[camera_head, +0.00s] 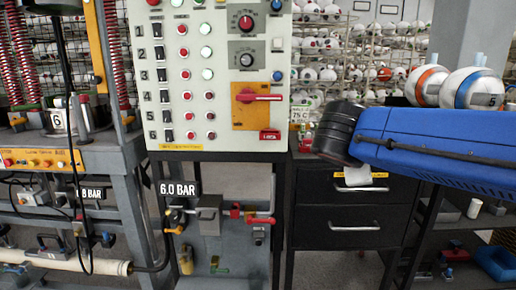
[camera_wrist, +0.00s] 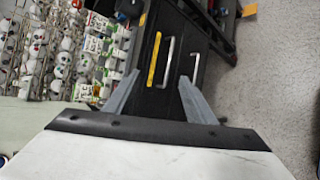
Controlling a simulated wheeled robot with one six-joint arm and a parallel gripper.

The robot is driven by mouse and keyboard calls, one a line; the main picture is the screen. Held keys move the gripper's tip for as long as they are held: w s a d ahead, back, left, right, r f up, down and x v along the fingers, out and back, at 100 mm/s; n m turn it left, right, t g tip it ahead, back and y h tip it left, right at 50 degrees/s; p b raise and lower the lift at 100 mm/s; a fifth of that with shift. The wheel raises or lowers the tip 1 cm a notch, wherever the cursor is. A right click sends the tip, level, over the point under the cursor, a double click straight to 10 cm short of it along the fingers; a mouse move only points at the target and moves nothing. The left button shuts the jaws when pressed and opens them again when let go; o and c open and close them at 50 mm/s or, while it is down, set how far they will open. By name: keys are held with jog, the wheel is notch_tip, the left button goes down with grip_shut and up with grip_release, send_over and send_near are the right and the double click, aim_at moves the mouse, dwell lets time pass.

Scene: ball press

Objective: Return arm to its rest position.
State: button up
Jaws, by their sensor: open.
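My gripper (camera_wrist: 160,77) shows in the wrist view with its two grey fingers spread wide apart. Nothing is between the fingers; the black drawer cabinet is seen beyond them. In the head view my blue arm reaches in from the right edge, ending in a black ribbed joint in front of the cabinet top. The fingers themselves cannot be made out in the head view.
The control panel (camera_head: 215,75) with switches and lamps stands left of my arm. Below my arm is the black drawer cabinet (camera_head: 315,215). Striped balls (camera_head: 430,85) sit at the right, close behind my arm. Wire racks (camera_head: 345,40) of balls fill the back. Bare floor (camera_wrist: 280,80) lies right of the cabinet in the wrist view.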

jog(key=s+d+f+m+g+y, duration=0.2)
jog(key=s+d+f+m+g, duration=0.3)
jog(key=s+f, duration=0.55)
jog(key=s+a+f+m+y, duration=0.1)
jog(key=s+f+m+y, duration=0.3)
jog(key=s+f+m, duration=0.6)
jog(key=shift+a+f+y, duration=0.35)
jog(key=shift+f+y, duration=0.05)
jog(key=shift+f, duration=0.4)
jog(key=shift+c, duration=0.5)
